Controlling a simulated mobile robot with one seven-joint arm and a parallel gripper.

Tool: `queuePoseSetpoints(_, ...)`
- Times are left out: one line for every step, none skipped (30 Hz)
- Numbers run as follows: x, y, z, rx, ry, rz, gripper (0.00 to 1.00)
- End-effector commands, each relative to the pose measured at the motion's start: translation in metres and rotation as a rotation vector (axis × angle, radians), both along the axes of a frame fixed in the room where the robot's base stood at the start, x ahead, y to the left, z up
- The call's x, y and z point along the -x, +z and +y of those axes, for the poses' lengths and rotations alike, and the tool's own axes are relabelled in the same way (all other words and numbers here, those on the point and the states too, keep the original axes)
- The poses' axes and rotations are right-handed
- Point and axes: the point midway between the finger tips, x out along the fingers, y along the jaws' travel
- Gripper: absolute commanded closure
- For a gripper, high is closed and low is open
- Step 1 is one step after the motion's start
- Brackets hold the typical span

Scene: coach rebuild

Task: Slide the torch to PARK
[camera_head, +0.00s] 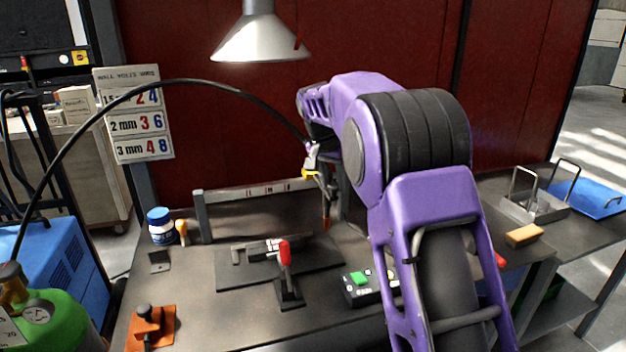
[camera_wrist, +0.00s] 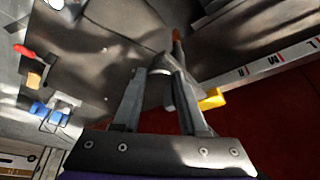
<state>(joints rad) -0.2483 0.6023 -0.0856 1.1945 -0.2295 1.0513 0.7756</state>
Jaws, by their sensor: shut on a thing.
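The torch (camera_head: 313,158) is at the rail near the red back wall, with a black cable running from it to the left. It has a yellow part and a copper-coloured lower end (camera_head: 326,222). My gripper (camera_wrist: 160,75) is shut on the torch; in the wrist view the torch's copper end (camera_wrist: 177,42) and yellow part (camera_wrist: 212,98) show beyond the fingers. In the head view my purple arm hides most of the gripper. The pale rail strip (camera_head: 262,188) carries marks; letters show on it in the wrist view (camera_wrist: 262,66). No PARK label is readable.
A red-handled clamp (camera_head: 286,260) stands on the bench by a dark plate (camera_head: 240,276). A lamp (camera_head: 262,38) hangs above.

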Motion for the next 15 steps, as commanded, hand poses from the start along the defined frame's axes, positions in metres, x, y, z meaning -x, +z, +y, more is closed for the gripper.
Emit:
queuePoseSetpoints(-0.002, 0.002, -0.009, 0.001, -0.004, -0.001, 1.00)
queuePoseSetpoints(-0.003, 0.002, -0.012, 0.000, -0.004, -0.002, 1.00)
queuePoseSetpoints(-0.004, 0.002, -0.015, 0.001, -0.003, -0.002, 1.00)
queuePoseSetpoints(-0.005, 0.002, -0.018, 0.000, -0.002, -0.002, 1.00)
queuePoseSetpoints(-0.006, 0.002, -0.020, 0.000, -0.002, -0.002, 1.00)
queuePoseSetpoints(-0.006, 0.002, -0.022, -0.001, -0.001, -0.003, 1.00)
queuePoseSetpoints(-0.007, 0.002, -0.023, -0.001, -0.001, -0.003, 1.00)
queuePoseSetpoints(-0.007, 0.002, -0.024, 0.000, -0.001, -0.003, 1.00)
queuePoseSetpoints(-0.007, 0.002, -0.025, 0.000, -0.001, -0.003, 1.00)
queuePoseSetpoints(-0.008, 0.002, -0.025, 0.000, -0.001, -0.003, 1.00)
queuePoseSetpoints(-0.008, 0.002, -0.025, 0.000, -0.001, -0.003, 1.00)
queuePoseSetpoints(-0.008, 0.001, -0.026, 0.000, -0.001, -0.004, 1.00)
queuePoseSetpoints(-0.008, 0.001, -0.026, 0.000, -0.001, -0.004, 1.00)
queuePoseSetpoints(-0.008, 0.001, -0.026, 0.001, -0.002, -0.004, 1.00)
queuePoseSetpoints(-0.008, 0.002, -0.026, 0.002, -0.002, -0.005, 1.00)
